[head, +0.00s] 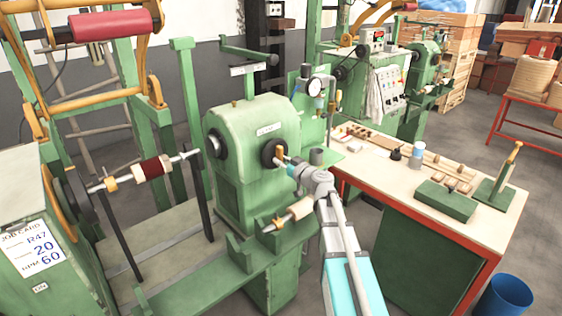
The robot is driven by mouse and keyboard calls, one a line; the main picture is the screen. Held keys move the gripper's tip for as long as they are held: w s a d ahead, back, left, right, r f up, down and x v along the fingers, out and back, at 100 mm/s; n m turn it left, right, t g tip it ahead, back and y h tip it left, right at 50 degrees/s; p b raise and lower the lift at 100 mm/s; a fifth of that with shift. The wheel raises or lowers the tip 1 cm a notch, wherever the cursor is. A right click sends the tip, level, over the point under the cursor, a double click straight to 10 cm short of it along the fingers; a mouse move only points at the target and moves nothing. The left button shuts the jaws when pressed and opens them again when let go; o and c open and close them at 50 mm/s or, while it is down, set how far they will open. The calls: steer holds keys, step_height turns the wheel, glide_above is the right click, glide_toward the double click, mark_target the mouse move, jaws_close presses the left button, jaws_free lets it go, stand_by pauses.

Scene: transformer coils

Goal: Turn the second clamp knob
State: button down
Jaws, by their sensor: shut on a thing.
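The green winding machine's headstock (245,135) stands in the middle of the head view. A dark round hub (268,153) is on its right face, with a small tan knob (280,149) at the hub. My gripper (285,160) is at this knob, its arm reaching up from the lower right. It is shut on the knob; the fingertips are small and partly hidden. A spindle with a dark red coil (152,167) lies to the left of the headstock. I cannot tell from this view which knob is the second one.
A workbench (445,222) with a red frame, small parts and green blocks stands on the right. A pale roller (300,209) sits on the machine bed just below my gripper. A blue bin (505,297) is at the lower right.

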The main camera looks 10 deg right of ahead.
steer(key=c, duration=0.6)
jaws_free()
steer(key=shift+o, duration=0.2)
steer(key=shift+s, duration=0.1)
steer(key=v, duration=1.1)
steer(key=shift+s+d, duration=0.2)
steer(key=shift+s, duration=0.15)
